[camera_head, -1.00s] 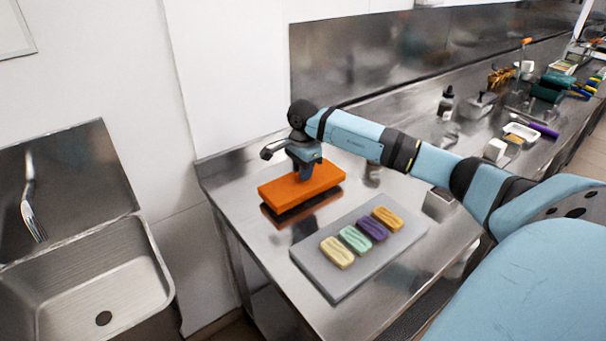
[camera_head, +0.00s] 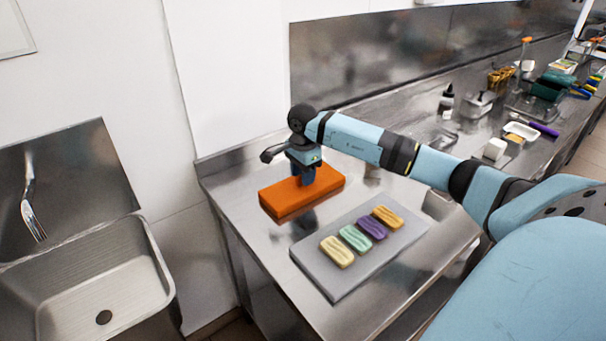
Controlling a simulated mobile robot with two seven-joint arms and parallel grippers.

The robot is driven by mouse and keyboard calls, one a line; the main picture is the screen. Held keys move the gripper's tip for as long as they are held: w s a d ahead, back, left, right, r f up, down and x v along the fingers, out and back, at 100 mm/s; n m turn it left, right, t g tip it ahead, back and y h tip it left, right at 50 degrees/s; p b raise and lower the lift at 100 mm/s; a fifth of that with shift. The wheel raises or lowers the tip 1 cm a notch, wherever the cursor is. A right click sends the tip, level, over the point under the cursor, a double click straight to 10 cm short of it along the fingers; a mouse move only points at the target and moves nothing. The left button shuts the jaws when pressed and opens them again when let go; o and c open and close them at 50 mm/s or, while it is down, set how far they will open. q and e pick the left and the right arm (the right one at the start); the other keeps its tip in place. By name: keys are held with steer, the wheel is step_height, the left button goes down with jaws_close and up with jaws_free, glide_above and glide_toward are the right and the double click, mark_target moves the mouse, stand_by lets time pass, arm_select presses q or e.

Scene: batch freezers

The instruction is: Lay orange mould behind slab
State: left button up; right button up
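The orange mould (camera_head: 285,200) is a flat rectangular block lying level at the left end of the steel counter. It is behind the grey slab (camera_head: 335,287), with a strip of bare steel between them. My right gripper (camera_head: 308,181) points down at the middle of the mould's top and seems shut on it; the fingertips are small and partly hidden. The slab carries a cream (camera_head: 337,252), a mint (camera_head: 355,239), a purple (camera_head: 372,228) and an amber bar (camera_head: 387,217) in a row. My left gripper is out of view.
A steel sink (camera_head: 100,285) stands at the left, apart from the counter. The white wall and steel backsplash (camera_head: 400,65) bound the back.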

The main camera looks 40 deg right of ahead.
step_height(320, 180, up, 12)
steer(key=shift+b, duration=0.4)
steer(key=shift+f, duration=0.15)
